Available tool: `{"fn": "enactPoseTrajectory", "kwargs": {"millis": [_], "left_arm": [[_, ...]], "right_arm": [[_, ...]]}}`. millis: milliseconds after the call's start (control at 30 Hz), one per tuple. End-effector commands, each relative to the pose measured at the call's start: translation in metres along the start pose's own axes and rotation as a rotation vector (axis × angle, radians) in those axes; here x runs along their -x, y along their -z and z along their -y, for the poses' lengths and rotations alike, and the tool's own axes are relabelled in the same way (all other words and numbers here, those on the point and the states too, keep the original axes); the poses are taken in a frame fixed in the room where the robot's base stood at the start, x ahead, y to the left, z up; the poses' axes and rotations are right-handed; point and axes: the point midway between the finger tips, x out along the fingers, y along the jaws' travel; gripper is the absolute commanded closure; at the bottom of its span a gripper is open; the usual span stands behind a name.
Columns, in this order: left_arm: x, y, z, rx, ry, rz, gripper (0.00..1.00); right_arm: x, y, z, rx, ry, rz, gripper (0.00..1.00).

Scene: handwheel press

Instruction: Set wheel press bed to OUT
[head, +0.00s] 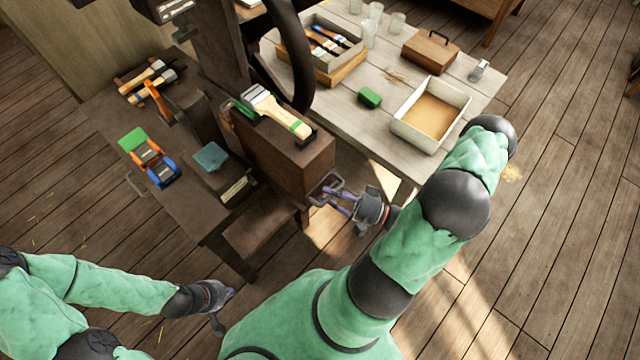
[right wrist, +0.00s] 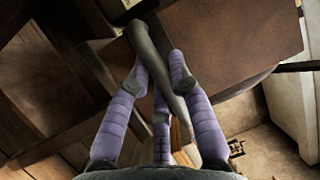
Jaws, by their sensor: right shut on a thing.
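The wheel press is a dark wooden machine with a large black handwheel (head: 287,60). Its bed looks to be the brown wooden block (head: 300,165) at the right of the press, which also shows in the right wrist view (right wrist: 235,40). A grey metal handle (head: 327,180) sticks out from the block's right end. My right gripper (head: 335,196) is shut on this handle; in the right wrist view its purple fingers close around the grey bar (right wrist: 158,65). My left gripper (head: 224,308) is empty, fingers apart, low in front of the press.
A wide brush (head: 280,112) lies on top of the block. Brushes and green, orange and blue items (head: 150,158) lie on the dark bench (head: 110,128). A pale table (head: 350,112) behind holds a white tray (head: 398,125), a brown box and glasses. Floor right is clear.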

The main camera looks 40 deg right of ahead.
Motion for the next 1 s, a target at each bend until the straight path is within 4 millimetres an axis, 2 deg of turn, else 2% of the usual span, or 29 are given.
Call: {"fn": "enactPoseTrajectory", "kwargs": {"millis": [233, 700, 733, 800, 1000], "left_arm": [[0.001, 0.000, 0.000, 0.000, 0.000, 0.000, 1.00], [0.001, 0.000, 0.000, 0.000, 0.000, 0.000, 1.00], [0.001, 0.000, 0.000, 0.000, 0.000, 0.000, 1.00], [0.001, 0.000, 0.000, 0.000, 0.000, 0.000, 1.00], [0.001, 0.000, 0.000, 0.000, 0.000, 0.000, 1.00]], "right_arm": [[0.014, -0.006, 0.002, -0.001, -0.001, 0.000, 1.00], [0.018, -0.008, 0.002, -0.001, -0.003, 0.003, 1.00], [0.018, -0.008, 0.002, -0.001, -0.003, 0.003, 0.71], [0.018, -0.008, 0.002, -0.001, -0.003, 0.002, 0.54], [0.017, -0.007, 0.003, 0.000, -0.001, 0.001, 0.54]]}}
